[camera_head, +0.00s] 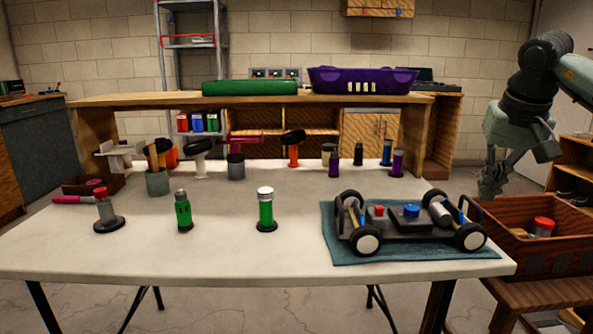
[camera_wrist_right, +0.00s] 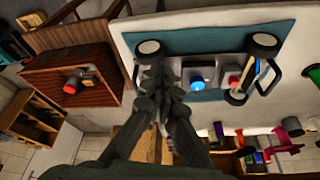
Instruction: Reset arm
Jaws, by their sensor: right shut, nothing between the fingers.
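My right arm comes in from the upper right of the head view, and its gripper (camera_head: 490,188) hangs pointing down. It is beyond the right edge of the white table, above and behind the wooden crate (camera_head: 560,258). In the right wrist view the gripper (camera_wrist_right: 155,72) is shut and empty, its fingers together. There it overlaps the view of the toy car. The black RC car (camera_head: 405,224) with white-hubbed wheels sits on a blue-green mat (camera_head: 345,252) at the table's right front. My left gripper is in neither view.
The crate holds a red-capped cylinder (camera_head: 543,226). Several green and grey bottles stand on the white table (camera_head: 230,262), with more items behind them. A workbench behind carries a purple bin (camera_head: 362,80) and a green box (camera_head: 264,88). The table's front left is clear.

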